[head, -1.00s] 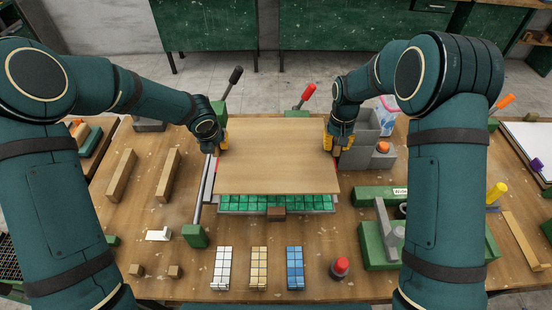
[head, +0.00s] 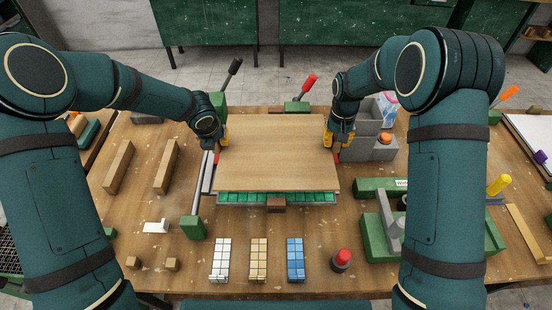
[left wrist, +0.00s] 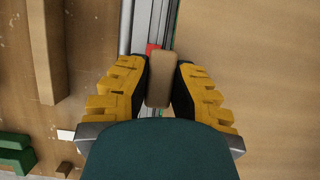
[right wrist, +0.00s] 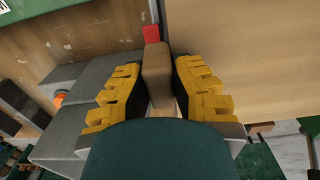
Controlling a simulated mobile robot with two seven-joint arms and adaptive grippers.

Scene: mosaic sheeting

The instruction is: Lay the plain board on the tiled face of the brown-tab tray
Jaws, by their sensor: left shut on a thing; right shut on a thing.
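The plain board (head: 278,155) is a flat light-wood sheet, held level between my two grippers over the brown-tab tray (head: 256,203). One row of green tiles and the tray's front edge show past the board's near edge. The brown tab (head: 276,205) is at the tray's front middle. Whether the board touches the tiles, I cannot tell. My left gripper (head: 220,140) is shut on a wooden grip block (left wrist: 159,78) at the board's left side. My right gripper (head: 338,148) is shut on a like block (right wrist: 156,68) at its right side. The rest of the tiled face is hidden.
A metal rail with a green block (head: 194,226) stands left of the tray. Grey bins (head: 380,148) are to the right, and a green machine (head: 375,230) at the front right. White, tan and blue tile stacks (head: 257,261) lie in front, with a red-topped stamp (head: 342,259).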

